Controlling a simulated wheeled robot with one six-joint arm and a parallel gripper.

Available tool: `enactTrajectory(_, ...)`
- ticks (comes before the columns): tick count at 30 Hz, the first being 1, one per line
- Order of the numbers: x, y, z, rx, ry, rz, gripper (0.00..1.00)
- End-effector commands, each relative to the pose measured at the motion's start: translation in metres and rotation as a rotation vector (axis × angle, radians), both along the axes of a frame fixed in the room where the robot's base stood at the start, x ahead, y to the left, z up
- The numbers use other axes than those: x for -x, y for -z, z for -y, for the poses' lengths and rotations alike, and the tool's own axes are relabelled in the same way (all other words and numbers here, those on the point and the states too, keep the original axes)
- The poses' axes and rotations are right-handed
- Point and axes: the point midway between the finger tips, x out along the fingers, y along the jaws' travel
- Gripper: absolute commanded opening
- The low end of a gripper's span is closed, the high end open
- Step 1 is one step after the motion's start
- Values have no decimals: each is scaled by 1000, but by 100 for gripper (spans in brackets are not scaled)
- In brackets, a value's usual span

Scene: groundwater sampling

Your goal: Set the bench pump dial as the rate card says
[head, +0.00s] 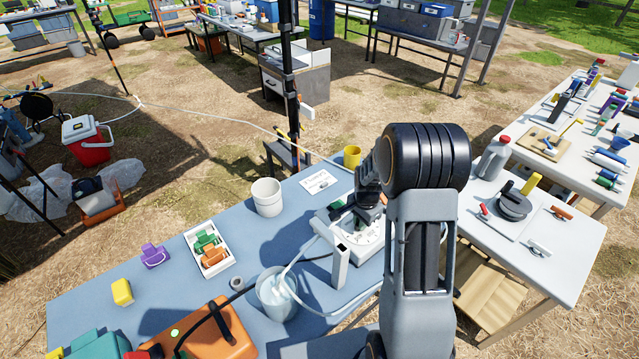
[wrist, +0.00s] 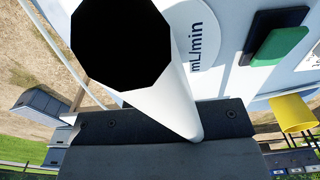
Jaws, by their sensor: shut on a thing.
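The bench pump (head: 337,226) is a white box on the blue bench in the head view. My gripper (head: 366,212) reaches down onto its face and hides much of the dial. In the wrist view, the dial (wrist: 122,42) shows a black many-sided knob and a white tapered part that runs down to my gripper (wrist: 165,120). My gripper is shut on the dial. "mL/min" is printed beside it on the pump face; I cannot read the dial's setting. The rate card (head: 319,181) lies flat behind the pump, its writing too small to read.
A green switch (wrist: 279,46) sits near the dial. A white cup (head: 267,197), a yellow cup (head: 352,157) and a bucket (head: 277,293) with a tube stand around the pump. An orange case (head: 215,335) is at the front left.

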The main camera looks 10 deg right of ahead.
Motion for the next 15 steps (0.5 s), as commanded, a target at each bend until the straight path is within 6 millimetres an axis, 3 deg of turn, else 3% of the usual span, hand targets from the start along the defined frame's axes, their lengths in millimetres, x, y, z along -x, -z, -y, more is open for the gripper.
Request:
enactTrajectory(7, 0, 1, 0, 0, 60, -1, 0)
enactTrajectory(15, 0, 1, 0, 0, 452, -1, 0)
